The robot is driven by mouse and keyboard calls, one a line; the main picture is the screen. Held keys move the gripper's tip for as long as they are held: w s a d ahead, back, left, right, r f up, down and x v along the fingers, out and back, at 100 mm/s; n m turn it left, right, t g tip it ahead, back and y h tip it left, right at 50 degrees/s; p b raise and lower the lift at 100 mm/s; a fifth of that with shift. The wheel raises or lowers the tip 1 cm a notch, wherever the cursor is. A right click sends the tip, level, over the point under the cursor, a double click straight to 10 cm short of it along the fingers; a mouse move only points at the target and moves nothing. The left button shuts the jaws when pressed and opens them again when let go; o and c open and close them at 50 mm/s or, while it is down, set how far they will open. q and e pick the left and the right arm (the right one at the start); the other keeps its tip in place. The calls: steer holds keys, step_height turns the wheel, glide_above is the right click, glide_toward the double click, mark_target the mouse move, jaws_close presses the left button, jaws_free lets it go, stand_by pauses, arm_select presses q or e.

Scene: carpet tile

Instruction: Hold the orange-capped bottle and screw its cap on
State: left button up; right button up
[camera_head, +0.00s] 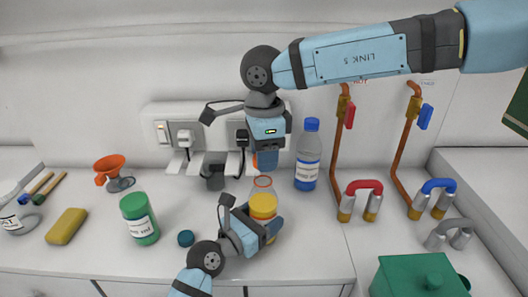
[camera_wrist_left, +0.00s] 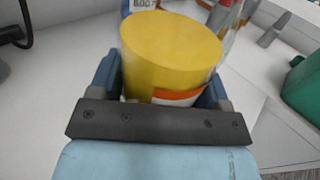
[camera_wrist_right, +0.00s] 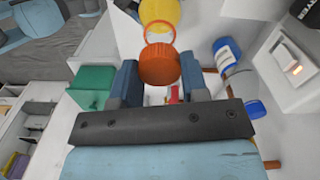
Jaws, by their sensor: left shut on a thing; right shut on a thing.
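The bottle (camera_head: 263,207), clear at the top with yellow contents, stands upright on the worktop, its open neck ringed in orange. My left gripper (camera_head: 257,228) is shut on its lower body from the front; the left wrist view shows the yellow contents and an orange-striped label (camera_wrist_left: 178,97) between the fingers. My right gripper (camera_head: 266,160) points down above the bottle, shut on the orange cap (camera_wrist_right: 163,67). The cap is apart from the neck, with a gap below it. In the right wrist view the orange neck ring (camera_wrist_right: 159,31) shows just beyond the cap.
A blue-capped bottle (camera_head: 308,160) stands close right of the bottle. Copper pipes with valves (camera_head: 341,135) rise at right. Sockets with plugs (camera_head: 183,140) are behind. A green box (camera_head: 420,276) is front right.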

steer(key=shift+f, duration=0.25)
steer(key=shift+f, duration=0.1)
steer(key=shift+f, duration=0.8)
steer(key=shift+f, duration=0.55)
stand_by(0.3)
